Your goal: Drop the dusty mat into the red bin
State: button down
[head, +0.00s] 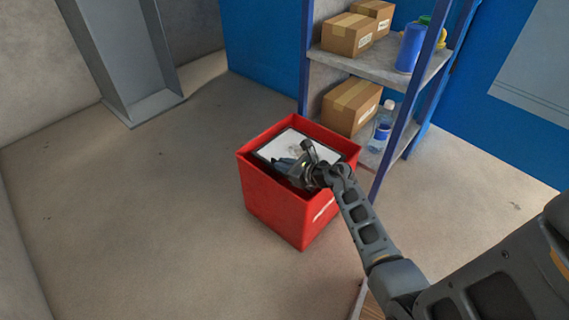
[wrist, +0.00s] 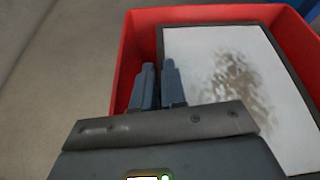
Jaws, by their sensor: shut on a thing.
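The dusty mat (head: 283,146) is a white rectangle with a dark border and a brown smudge. It lies within the mouth of the red bin (head: 274,203), an open box on the floor. My gripper (head: 284,166) is over the bin's opening, its fingers reaching in at the mat. In the wrist view the fingertips (wrist: 158,72) are close together at the left edge of the mat (wrist: 285,100), shut on it. The bin's red rim (wrist: 200,14) runs around the mat there. The bin's floor is hidden.
A blue-framed shelf (head: 372,68) stands right behind the bin, holding cardboard boxes (head: 348,35), a blue container (head: 410,48) and a clear bottle (head: 382,128). A grey column (head: 120,60) stands at the back left. The floor left of the bin is clear.

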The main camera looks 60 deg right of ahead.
jog(key=c, duration=1.1)
grip_release()
jog(key=shift+f, duration=0.1)
notch_tip(320, 180, up, 10)
jog(key=p, duration=1)
jog(key=shift+a, duration=0.1)
